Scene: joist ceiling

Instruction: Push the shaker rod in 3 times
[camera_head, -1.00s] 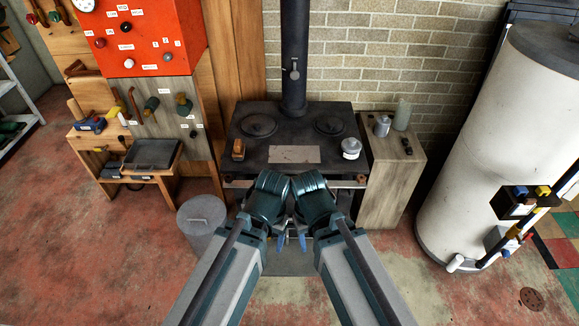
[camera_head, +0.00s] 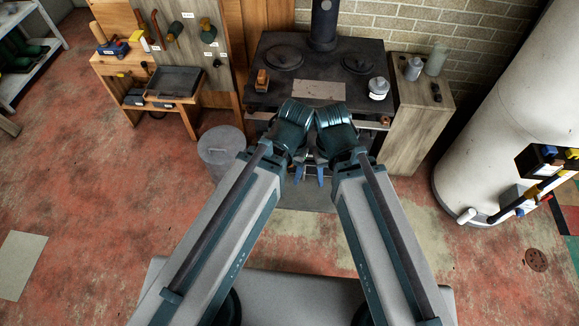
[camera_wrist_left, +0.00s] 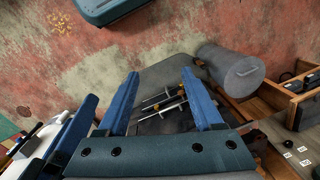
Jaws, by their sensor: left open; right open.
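The dark stove (camera_head: 331,70) stands ahead of me against the brick wall. My left gripper (camera_head: 299,173) and my right gripper (camera_head: 321,177) point down side by side in front of its face, both open and empty. The arms and wrists hide much of the stove front in the head view. In the left wrist view, the left gripper's blue fingers (camera_wrist_left: 163,92) are spread apart. Thin metal rods with brass-coloured parts (camera_wrist_left: 165,102) show in the gap between them, apart from the fingers. I cannot tell which one is the shaker rod.
A grey lidded bin (camera_head: 221,150) stands left of the stove. A wooden cabinet (camera_head: 420,115) and a white tank (camera_head: 510,130) are at the right. A white-lidded jar (camera_head: 378,88) sits on the stove. Red floor at the left is mostly clear.

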